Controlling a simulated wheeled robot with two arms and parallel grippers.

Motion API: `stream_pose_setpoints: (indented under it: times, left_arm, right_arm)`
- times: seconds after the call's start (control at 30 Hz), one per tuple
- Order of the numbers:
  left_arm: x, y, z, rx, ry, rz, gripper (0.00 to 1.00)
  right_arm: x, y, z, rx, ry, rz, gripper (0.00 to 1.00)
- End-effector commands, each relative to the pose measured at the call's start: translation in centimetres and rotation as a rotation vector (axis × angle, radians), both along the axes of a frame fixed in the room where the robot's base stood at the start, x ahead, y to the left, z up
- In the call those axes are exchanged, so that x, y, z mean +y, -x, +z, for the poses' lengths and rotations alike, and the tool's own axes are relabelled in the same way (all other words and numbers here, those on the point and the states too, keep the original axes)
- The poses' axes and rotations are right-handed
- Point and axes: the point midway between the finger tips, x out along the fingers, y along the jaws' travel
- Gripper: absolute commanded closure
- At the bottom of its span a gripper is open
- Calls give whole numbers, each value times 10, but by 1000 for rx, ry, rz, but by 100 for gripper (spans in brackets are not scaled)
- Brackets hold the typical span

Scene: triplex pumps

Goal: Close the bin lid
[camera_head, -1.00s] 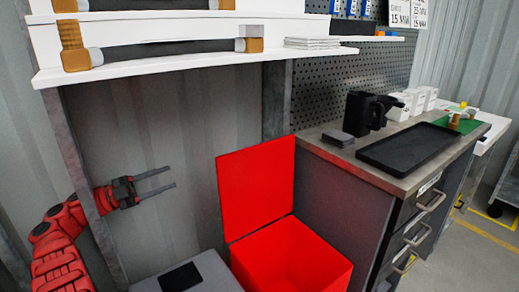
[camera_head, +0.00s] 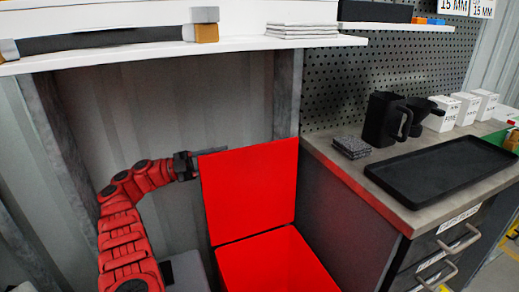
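The red bin (camera_head: 275,265) stands at the lower middle, beside the workbench. Its red lid (camera_head: 248,188) is open and stands nearly upright at the back of the bin. My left gripper (camera_head: 212,151) reaches in from the left at the lid's upper left corner. One dark finger shows along the lid's top edge; the rest of the fingers is hidden behind the lid. I cannot tell whether the gripper touches the lid. My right gripper is not in view.
A white shelf (camera_head: 150,58) with long parts runs above the bin. The workbench (camera_head: 345,176) at the right holds a black tray (camera_head: 440,165), a black jug (camera_head: 385,118) and small white boxes (camera_head: 465,108). A grey box (camera_head: 190,270) stands left of the bin.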

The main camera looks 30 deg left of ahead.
Motion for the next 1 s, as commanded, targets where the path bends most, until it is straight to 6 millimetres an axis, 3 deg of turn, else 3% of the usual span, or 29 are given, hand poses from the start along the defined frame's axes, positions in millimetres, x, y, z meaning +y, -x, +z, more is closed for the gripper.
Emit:
stream_pose_setpoints:
  times: [0.17,0.6,1.0]
  left_arm:
    - [-10,-6,2,-2,-3,-3,55]
    - [-57,-32,14,-2,-4,-2,55]
    - [-63,-36,17,0,2,0,57]
  right_arm:
    - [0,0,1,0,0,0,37]
    - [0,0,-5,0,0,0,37]
    - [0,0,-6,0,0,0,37]
